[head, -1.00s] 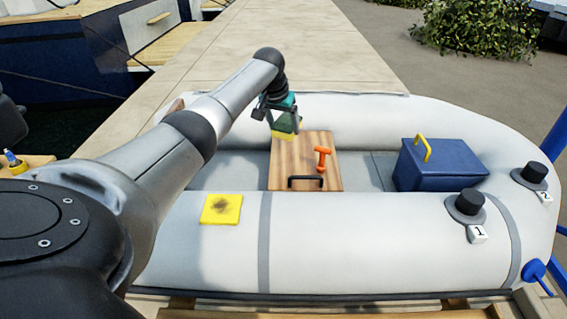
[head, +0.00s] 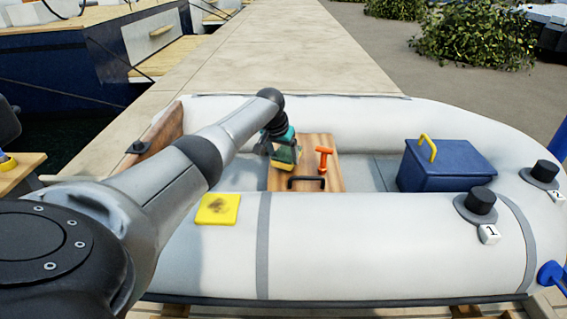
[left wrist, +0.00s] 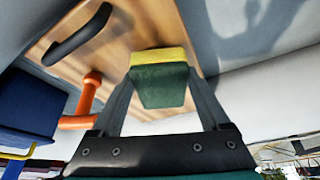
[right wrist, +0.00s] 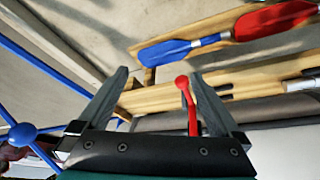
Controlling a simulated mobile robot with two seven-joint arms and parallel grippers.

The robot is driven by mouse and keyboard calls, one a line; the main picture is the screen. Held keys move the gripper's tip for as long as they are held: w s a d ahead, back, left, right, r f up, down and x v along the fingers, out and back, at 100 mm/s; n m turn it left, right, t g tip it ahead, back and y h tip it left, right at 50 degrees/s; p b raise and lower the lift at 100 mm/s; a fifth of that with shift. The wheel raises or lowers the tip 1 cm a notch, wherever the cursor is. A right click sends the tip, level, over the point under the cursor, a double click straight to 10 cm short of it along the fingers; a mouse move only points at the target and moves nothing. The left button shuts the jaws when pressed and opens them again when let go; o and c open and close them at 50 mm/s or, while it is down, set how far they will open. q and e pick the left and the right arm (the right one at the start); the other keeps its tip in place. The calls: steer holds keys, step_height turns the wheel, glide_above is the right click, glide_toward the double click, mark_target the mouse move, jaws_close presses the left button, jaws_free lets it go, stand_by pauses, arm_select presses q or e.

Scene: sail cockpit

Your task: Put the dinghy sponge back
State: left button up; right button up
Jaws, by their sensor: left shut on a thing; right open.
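The dinghy sponge (head: 285,156), yellow with a dark green side, is between the fingers of my left gripper (head: 284,148). The left wrist view shows the sponge (left wrist: 160,84) gripped, green side facing the camera. It is over the left part of the wooden seat board (head: 314,146) in the grey dinghy. I cannot tell whether it touches the board. My right gripper (right wrist: 158,82) is open and empty in the right wrist view. It is outside the head view.
An orange T-handle (head: 323,159) and a black handle (head: 305,182) are on the board. A blue box (head: 445,168) stands to the right. A stained yellow square (head: 217,209) lies on the near tube (head: 390,240). A red-knobbed rod (right wrist: 187,100) and oars (right wrist: 180,50) show at right wrist.

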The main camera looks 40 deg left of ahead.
mark_target(283, 157)
arm_select(q)
steer(key=shift+f, duration=0.85)
arm_select(e)
steer(key=shift+r, duration=0.9)
arm_select(q)
steer(key=shift+f+b, duration=0.1)
steer(key=shift+b, duration=0.2)
arm_select(e)
steer(key=shift+a+t, duration=0.1)
steer(key=shift+t, duration=0.2)
arm_select(q)
steer(key=o, duration=1.2)
steer(key=shift+c, duration=0.2)
arm_select(e)
steer(key=shift+w+a+f, duration=0.1)
arm_select(q)
steer(key=shift+r, duration=0.25)
steer(key=p+v, duration=0.4)
steer(key=v, duration=0.1)
steer(key=p+v, duration=0.4)
steer(key=v, duration=0.2)
steer(key=shift+r, duration=0.35)
arm_select(e)
steer(key=s+d+f+g, duration=0.1)
steer(key=s+f, duration=0.1)
steer(key=f, duration=0.6)
steer(key=s+d+f+g, duration=0.1)
steer(key=s+f, duration=0.2)
steer(key=f, duration=0.5)
steer(key=shift+g, duration=0.4)
